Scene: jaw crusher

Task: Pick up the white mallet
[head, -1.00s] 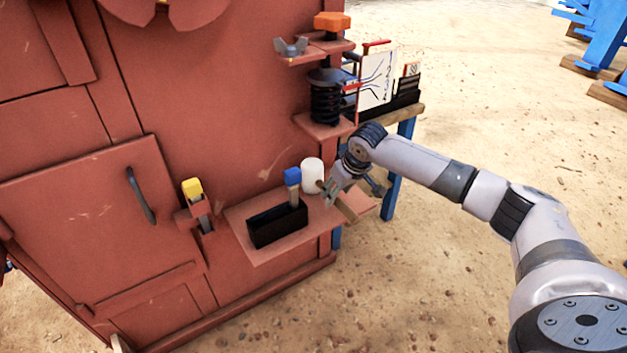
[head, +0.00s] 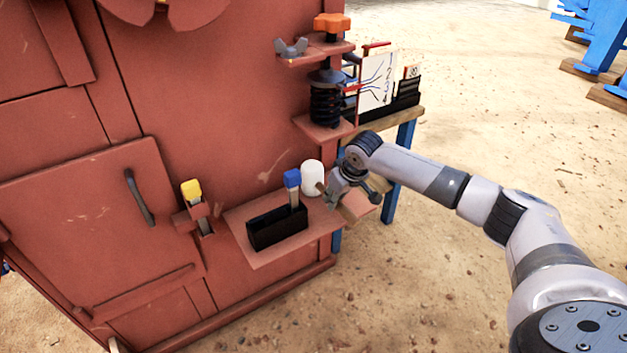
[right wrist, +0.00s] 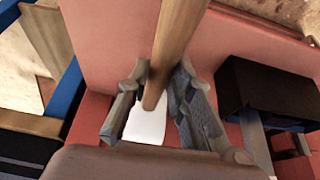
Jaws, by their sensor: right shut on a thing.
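The white mallet (head: 312,178) lies on the red shelf (head: 262,254) that sticks out from the machine, its white head toward the machine. Its wooden handle runs toward the shelf's outer end and is partly hidden by my right gripper (head: 338,192). In the right wrist view the handle (right wrist: 178,45) passes between the fingers of my right gripper (right wrist: 152,90), with the white head (right wrist: 147,122) just beyond. My right gripper is shut on the handle near the head. My left gripper is not in view.
A black box (head: 277,229) with a blue-capped tool (head: 292,178) stands on the shelf beside the mallet. A yellow-topped latch (head: 192,190) is left of it. A red bracket (head: 322,124) with a black spring is above. A blue-legged table (head: 405,150) stands behind; sandy ground lies right.

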